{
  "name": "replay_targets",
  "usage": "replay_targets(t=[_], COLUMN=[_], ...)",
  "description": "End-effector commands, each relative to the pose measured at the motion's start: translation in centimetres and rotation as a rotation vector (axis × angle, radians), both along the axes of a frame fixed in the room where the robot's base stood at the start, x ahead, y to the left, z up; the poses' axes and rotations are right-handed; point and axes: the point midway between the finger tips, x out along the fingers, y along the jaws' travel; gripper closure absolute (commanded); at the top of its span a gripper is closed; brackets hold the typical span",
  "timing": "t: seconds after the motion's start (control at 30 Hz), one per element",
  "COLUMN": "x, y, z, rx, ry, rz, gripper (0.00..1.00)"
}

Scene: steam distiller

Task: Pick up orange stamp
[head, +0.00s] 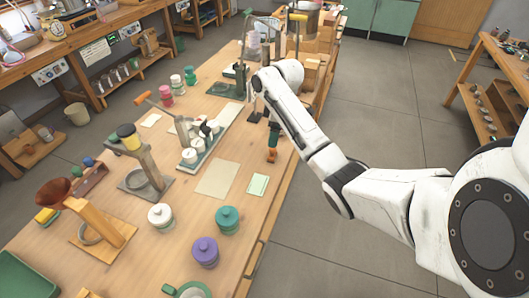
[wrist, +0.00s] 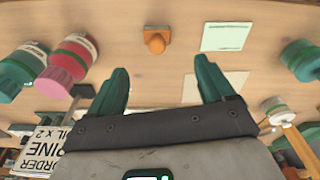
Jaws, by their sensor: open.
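The orange stamp (wrist: 155,41) stands on the wooden table in the wrist view, just beyond my fingertips and roughly centred between them. In the head view a small orange patch that looks like the stamp (head: 271,156) shows right below my fingers, near the table's right edge. My gripper (wrist: 158,76) is open and empty, with its two teal fingers spread apart. In the head view my gripper (head: 273,142) points down over the table. Whether the fingertips overlap the stamp in height I cannot tell.
A pale green card (head: 258,184) and a beige sheet (head: 217,178) lie near the stamp. A teal jar (head: 228,220) and a purple jar (head: 205,252) stand towards the front. A tray with white jars (head: 190,156) is to the left.

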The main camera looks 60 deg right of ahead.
Motion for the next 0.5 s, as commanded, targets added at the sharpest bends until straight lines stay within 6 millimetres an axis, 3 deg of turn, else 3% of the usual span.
replay_targets(t=[0.23, 0.5], x=[0.3, 0.5], y=[0.2, 0.1], z=[-3.7, -5.7], rx=[0.003, 0.002], ry=[0.003, 0.002], rz=[-0.001, -0.002], gripper=[0.18, 0.18])
